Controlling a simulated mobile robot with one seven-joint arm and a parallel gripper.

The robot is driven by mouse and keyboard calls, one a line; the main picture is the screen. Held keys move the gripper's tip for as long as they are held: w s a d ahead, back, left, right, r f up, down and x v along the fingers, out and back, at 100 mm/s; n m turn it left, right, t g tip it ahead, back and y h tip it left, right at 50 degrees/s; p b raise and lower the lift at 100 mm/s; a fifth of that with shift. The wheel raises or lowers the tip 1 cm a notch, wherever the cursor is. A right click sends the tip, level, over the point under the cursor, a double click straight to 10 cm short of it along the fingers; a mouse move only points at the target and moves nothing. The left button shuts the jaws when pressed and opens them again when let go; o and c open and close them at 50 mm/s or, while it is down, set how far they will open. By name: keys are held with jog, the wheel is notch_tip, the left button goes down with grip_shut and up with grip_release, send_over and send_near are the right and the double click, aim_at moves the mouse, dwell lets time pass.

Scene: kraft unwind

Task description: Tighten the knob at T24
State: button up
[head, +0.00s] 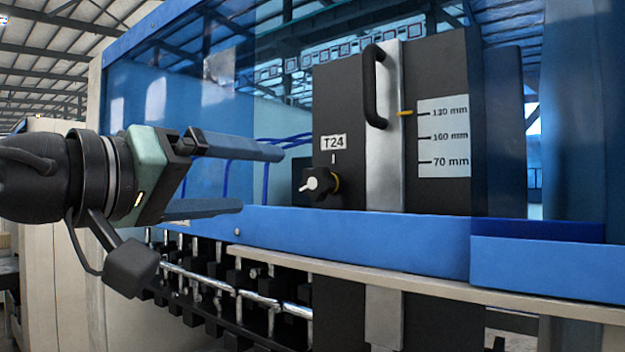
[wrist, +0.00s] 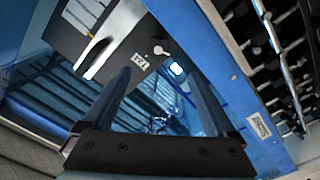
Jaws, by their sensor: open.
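The knob (head: 322,186) is black with a white pointer aimed to the left and a yellowish rim behind it. It sits on a dark panel (head: 345,100), just below the T24 label (head: 333,142). My gripper (head: 262,180) is open and empty in the head view, its two long fingers to the left of the knob and apart from it. In the wrist view, the knob (wrist: 161,50) shows beyond the gap between the fingers of my gripper (wrist: 155,72), with the T24 label (wrist: 140,62) beside it.
A vertical metal strip with a black handle (head: 377,88) stands right of the knob, then a millimetre scale (head: 443,136) with a yellow marker near its top mark. A blue rail (head: 360,236) runs below the knob. Several metal fittings (head: 220,290) hang beneath. Blue cables pass behind my fingers.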

aim_at(310, 180)
jog(key=p+x, duration=0.3)
jog(key=x, duration=0.2)
jog(key=p+x, duration=0.2)
jog(key=x, duration=0.3)
jog(key=shift+w+d+r+p, duration=0.2)
jog(key=shift+d+r+p, duration=0.1)
jog(key=shift+p, duration=0.1)
jog(key=shift+w+d+f, duration=0.2)
jog(key=shift+w+d, duration=0.25)
jog(key=shift+w, duration=0.1)
jog(key=c, duration=1.4)
